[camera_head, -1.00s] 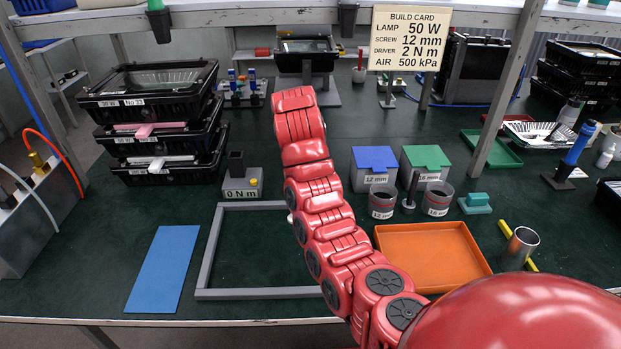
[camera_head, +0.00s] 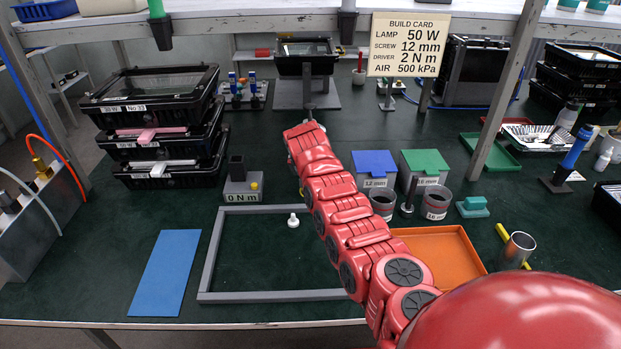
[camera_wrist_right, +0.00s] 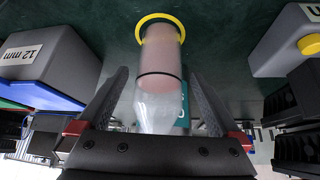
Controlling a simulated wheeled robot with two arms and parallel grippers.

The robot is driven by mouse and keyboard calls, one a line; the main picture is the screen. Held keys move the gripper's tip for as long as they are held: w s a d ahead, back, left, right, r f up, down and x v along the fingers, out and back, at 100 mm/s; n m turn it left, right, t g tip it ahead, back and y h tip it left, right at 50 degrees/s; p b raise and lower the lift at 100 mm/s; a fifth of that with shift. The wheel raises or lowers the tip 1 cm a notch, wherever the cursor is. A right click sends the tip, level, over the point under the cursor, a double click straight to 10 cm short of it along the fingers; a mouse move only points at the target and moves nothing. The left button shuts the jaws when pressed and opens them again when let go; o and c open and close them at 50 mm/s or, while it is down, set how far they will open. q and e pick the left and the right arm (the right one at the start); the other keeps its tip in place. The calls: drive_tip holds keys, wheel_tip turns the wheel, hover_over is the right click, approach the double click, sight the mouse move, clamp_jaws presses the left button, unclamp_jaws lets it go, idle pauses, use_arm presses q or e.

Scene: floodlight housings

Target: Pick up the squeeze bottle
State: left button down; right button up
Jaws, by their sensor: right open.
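The squeeze bottle (camera_wrist_right: 160,95) shows in the right wrist view as a translucent, pinkish upright cylinder with a dark band and a clear part nearer the camera. A yellow ring (camera_wrist_right: 145,21) surrounds its far end at the green bench top. My right gripper (camera_wrist_right: 158,74) is open, with one finger on each side of the bottle and a visible gap on both sides. In the head view my red right arm hides the bottle and the gripper. My left gripper is not in view.
The blue-lidded 12 mm box (camera_head: 375,170) and the 0 N m block (camera_head: 241,186) flank the gripper's area. A grey frame (camera_head: 207,262) with a small white piece (camera_head: 293,220) inside lies in front. Stacked black housings (camera_head: 150,98) stand left. An orange tray (camera_head: 455,255) lies right.

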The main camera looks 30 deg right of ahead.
drive_tip(key=shift+x, duration=1.15)
clamp_jaws()
